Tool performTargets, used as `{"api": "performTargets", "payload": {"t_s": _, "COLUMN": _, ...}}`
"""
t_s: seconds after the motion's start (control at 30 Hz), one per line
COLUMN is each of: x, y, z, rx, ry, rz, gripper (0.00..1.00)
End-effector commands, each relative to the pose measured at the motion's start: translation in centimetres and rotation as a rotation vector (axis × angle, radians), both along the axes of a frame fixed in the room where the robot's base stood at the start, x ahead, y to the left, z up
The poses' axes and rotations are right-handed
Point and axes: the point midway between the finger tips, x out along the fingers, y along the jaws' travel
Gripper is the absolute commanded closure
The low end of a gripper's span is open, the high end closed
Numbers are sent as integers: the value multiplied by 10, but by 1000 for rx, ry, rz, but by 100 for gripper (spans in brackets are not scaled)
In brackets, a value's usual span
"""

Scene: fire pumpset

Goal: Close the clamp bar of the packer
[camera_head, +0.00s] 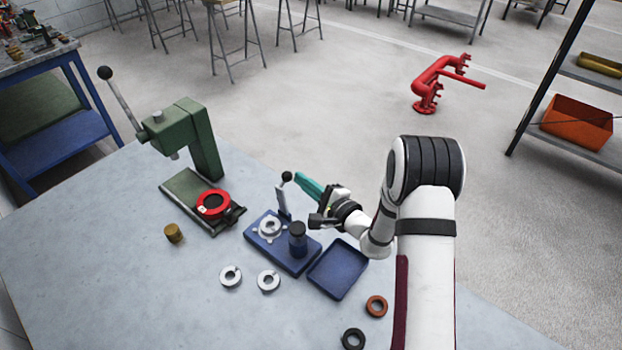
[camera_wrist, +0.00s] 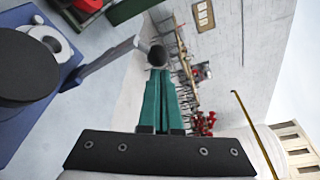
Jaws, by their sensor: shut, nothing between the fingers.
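The packer (camera_head: 258,239) is a blue base on the grey-blue table, with a pale ring-shaped fitting (camera_head: 270,228) and a dark cylinder (camera_head: 298,240) on it. Its clamp bar (camera_head: 283,201) is a light metal bar that stands nearly upright at the back, topped by a black ball knob (camera_head: 287,176). The bar (camera_wrist: 100,67) and the knob (camera_wrist: 157,55) also show in the wrist view. My gripper (camera_head: 298,177), with teal fingers, is shut and empty. Its tips (camera_wrist: 157,73) are right by the knob; I cannot tell whether they touch it.
A green press (camera_head: 205,145) with a red ring (camera_head: 213,204) stands to the left. A blue tray (camera_head: 337,269) lies right of the packer. Loose grey rings (camera_head: 268,281), a brown ring (camera_head: 376,306), a black ring (camera_head: 353,339) and a brass piece (camera_head: 174,233) lie around.

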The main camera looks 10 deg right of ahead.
Motion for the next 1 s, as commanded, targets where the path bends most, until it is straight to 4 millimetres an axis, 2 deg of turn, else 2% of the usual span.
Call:
{"api": "performTargets", "payload": {"t_s": 0.4, "x": -32, "y": 32, "z": 5, "rx": 0, "ry": 2, "rz": 2, "gripper": 100}}
{"api": "performTargets", "payload": {"t_s": 0.7, "x": -54, "y": 54, "z": -2, "rx": -194, "ry": -191, "rz": 3, "gripper": 100}}
{"api": "performTargets", "payload": {"t_s": 1.0, "x": -74, "y": 74, "z": -17, "rx": -191, "ry": -188, "rz": 2, "gripper": 100}}
